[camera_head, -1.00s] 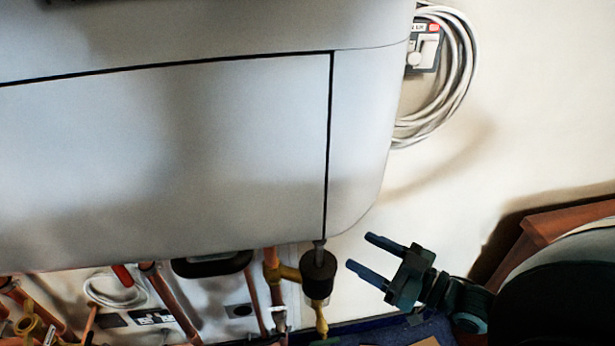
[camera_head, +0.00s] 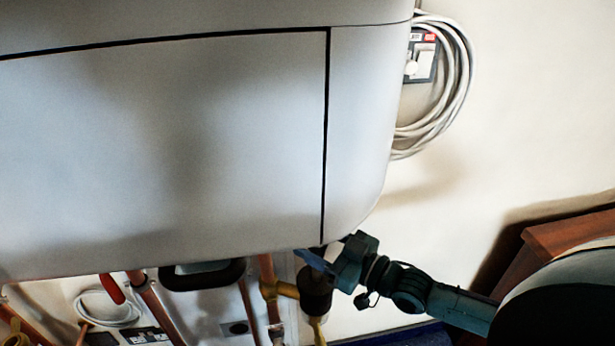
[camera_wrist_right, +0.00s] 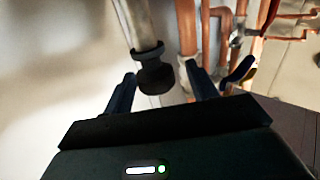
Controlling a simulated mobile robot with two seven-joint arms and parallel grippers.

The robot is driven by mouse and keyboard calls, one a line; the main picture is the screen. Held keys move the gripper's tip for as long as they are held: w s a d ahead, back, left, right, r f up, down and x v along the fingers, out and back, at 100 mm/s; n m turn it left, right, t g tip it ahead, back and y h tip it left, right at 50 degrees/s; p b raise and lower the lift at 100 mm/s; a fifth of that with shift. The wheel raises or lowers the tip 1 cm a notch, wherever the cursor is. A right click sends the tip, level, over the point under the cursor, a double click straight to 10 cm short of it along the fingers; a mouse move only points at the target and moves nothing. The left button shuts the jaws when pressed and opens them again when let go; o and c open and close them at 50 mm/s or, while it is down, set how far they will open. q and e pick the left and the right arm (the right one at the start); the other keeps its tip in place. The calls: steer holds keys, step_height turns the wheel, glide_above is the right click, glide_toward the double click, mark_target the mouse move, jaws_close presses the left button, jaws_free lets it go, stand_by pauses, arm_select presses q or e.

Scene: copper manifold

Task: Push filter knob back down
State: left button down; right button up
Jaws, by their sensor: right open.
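The filter knob appears to be the dark cylindrical cap (camera_head: 316,303) on the brass fitting under the white boiler's right corner. My right gripper (camera_head: 314,260) is at the cap's upper part, its blue fingers partly hidden by the boiler edge and its own body. In the right wrist view the dark cap (camera_wrist_right: 155,76) sits between the two open fingers (camera_wrist_right: 162,86), with a visible gap on each side. It hangs at the end of a grey stem there. I cannot tell whether a finger touches it. My left gripper is out of view.
The white boiler casing (camera_head: 180,150) fills the space above. Copper pipes (camera_head: 268,300) run close beside the cap, also in the right wrist view (camera_wrist_right: 187,30). A black handle (camera_head: 202,275) is to the left. Coiled white cable (camera_head: 460,85) hangs on the wall. Open wall space lies right.

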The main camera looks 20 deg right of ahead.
mark_target(317, 280)
steer(key=shift+s+a+f, duration=0.1)
jaws_close()
step_height(317, 280, down, 8)
steer(key=b, duration=0.5)
steer(key=shift+f, duration=0.25)
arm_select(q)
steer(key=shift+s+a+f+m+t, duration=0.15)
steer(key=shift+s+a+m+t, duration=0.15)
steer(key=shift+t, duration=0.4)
arm_select(e)
steer(key=shift+c, duration=1.1)
jaws_free()
steer(key=shift+o, duration=1.1)
